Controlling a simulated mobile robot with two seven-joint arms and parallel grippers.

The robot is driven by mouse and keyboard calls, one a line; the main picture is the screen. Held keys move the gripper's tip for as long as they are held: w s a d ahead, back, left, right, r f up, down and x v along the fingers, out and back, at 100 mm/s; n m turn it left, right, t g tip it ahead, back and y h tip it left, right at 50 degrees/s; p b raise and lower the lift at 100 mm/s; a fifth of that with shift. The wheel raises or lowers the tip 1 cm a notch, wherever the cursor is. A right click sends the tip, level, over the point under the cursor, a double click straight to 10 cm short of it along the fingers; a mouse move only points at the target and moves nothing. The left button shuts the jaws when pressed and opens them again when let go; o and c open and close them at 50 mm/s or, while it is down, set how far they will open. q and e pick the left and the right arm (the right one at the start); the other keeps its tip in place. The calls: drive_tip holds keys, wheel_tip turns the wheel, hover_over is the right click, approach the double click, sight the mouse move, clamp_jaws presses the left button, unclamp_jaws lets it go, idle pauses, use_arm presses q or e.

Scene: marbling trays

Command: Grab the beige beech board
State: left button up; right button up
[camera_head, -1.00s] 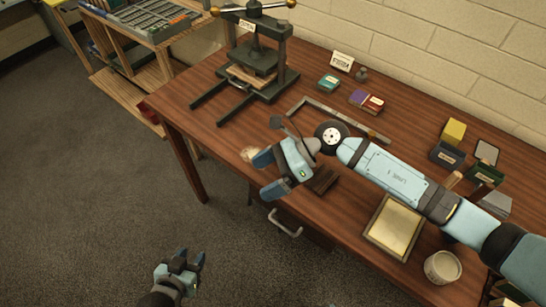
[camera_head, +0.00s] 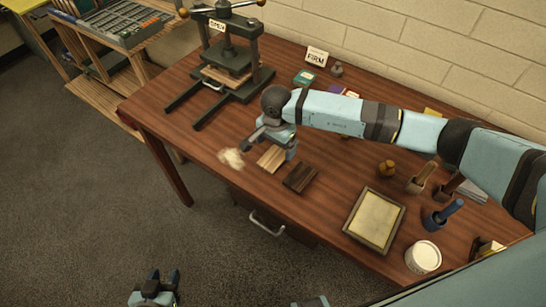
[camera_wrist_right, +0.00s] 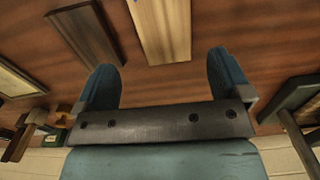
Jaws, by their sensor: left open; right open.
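The beige beech board (camera_head: 270,159) lies flat on the wooden table, left of a dark brown board (camera_head: 300,177). In the right wrist view the beige board (camera_wrist_right: 161,30) shows beyond the fingertips, roughly between their lines, with the dark board (camera_wrist_right: 87,32) to its left. My right gripper (camera_head: 271,146) points down just behind the beige board, open and empty; its two blue fingers also show in the wrist view (camera_wrist_right: 165,75). The arm hides part of the table behind it. My left gripper (camera_head: 158,284) is open and empty, low in front of the table.
A pale crumpled tuft (camera_head: 232,158) lies left of the beige board. A black press (camera_head: 228,62) stands at the back left. A framed tray (camera_head: 375,219), a white tub (camera_head: 423,257) and several handled tools stand to the right. The table's front edge is close to the boards.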

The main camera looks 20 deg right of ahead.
sight(273, 158)
drive_tip(key=f, duration=0.1)
drive_tip(key=f+p, duration=0.1)
drive_tip(key=f, duration=0.2)
drive_tip(key=shift+w+a+f, duration=0.15)
drive_tip(key=shift+a+f, duration=0.2)
drive_tip(key=shift+f+p, duration=0.3)
drive_tip(key=shift+f, duration=0.2)
drive_tip(key=c, duration=1)
